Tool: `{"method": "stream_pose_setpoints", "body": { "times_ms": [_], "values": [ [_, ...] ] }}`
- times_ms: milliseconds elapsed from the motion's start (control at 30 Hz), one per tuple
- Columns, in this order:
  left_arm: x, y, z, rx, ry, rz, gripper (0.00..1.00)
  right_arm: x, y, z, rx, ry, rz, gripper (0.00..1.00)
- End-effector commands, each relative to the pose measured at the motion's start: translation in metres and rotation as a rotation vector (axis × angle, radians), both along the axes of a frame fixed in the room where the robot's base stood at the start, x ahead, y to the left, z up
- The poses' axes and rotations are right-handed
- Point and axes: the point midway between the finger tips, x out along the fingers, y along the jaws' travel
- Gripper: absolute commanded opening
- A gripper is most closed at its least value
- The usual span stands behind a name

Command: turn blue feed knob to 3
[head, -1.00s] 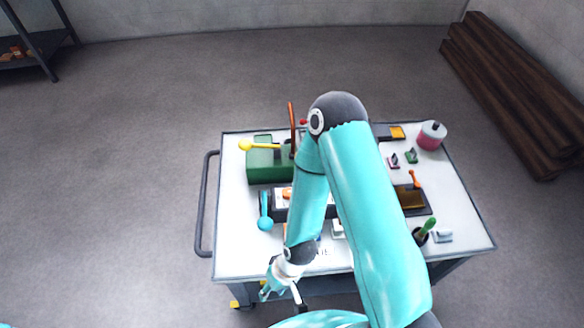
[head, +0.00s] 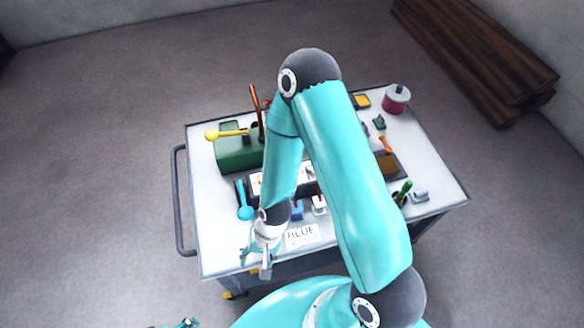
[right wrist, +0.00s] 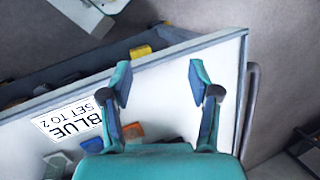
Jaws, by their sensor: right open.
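My right gripper (head: 256,262) hangs open and empty over the front edge of the white-topped cart (head: 222,255). A small blue part (head: 297,210) sits behind the card, beside my right forearm. I cannot tell if it is the feed knob. My left gripper (head: 182,323) only just shows at the bottom edge; its jaws are unclear.
A blue-ball lever (head: 245,213), a green box (head: 238,155) with a yellow-ball lever (head: 212,134) and a red lever (head: 257,112) stand at the left. My right arm hides the cart's middle.

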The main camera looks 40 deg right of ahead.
Motion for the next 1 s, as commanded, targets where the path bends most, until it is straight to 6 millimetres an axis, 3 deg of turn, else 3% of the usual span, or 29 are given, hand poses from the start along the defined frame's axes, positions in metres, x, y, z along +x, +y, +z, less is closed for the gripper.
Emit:
{"method": "stream_pose_setpoints", "body": {
  "times_ms": [200,467,600,800,1000],
  "values": [
    [0.0,0.0,-0.003,0.0,0.0,0.0,0.61,0.017,-0.03,0.025,0.016,0.252,-0.628,0.62],
    [0.0,0.0,-0.006,0.0,0.0,0.0,0.61,0.027,-0.059,0.057,0.027,0.509,-1.254,0.62],
    [0.0,0.0,-0.014,0.0,0.0,0.0,0.61,0.057,-0.128,0.099,0.106,0.427,-1.539,0.62],
    [0.0,0.0,-0.021,0.0,0.0,0.0,0.61,0.063,-0.211,0.163,0.219,0.331,-1.893,0.62],
    [0.0,0.0,-0.023,0.0,0.0,0.0,0.61,0.056,-0.247,0.198,0.284,0.281,-2.061,0.62]
  ]
}}
